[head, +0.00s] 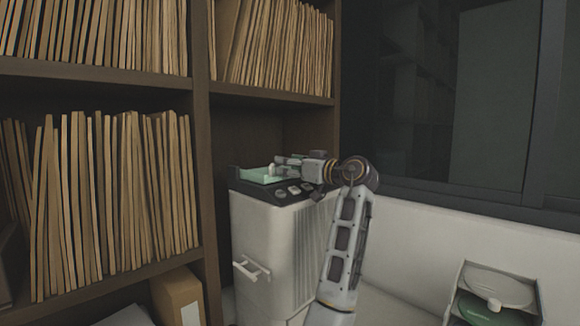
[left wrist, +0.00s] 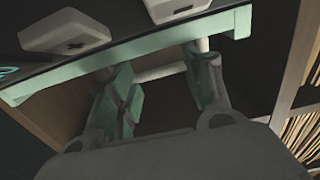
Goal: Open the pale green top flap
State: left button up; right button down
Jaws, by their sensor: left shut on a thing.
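The pale green top flap (head: 262,176) is on top of a white press (head: 265,240) with a black top panel. In the left wrist view the flap (left wrist: 125,57) shows as a long pale green edge, with a whitish bar handle (left wrist: 160,72) standing off it on a post. My left gripper (head: 276,164) is at the flap, and its two fingers (left wrist: 165,85) are shut on the handle. The fingers hide part of the handle. How far the flap is raised is hard to tell. My right gripper is not in view.
Light buttons (head: 293,190) sit on the black panel in front of the flap. A white handle (head: 251,268) is on the press's front. Shelves of folders (head: 110,190) stand close at left. A tray with discs (head: 492,300) is at lower right.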

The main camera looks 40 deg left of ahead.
pick_arm(q)
jog(key=shift+a, duration=0.2)
jog(key=shift+c, duration=0.2)
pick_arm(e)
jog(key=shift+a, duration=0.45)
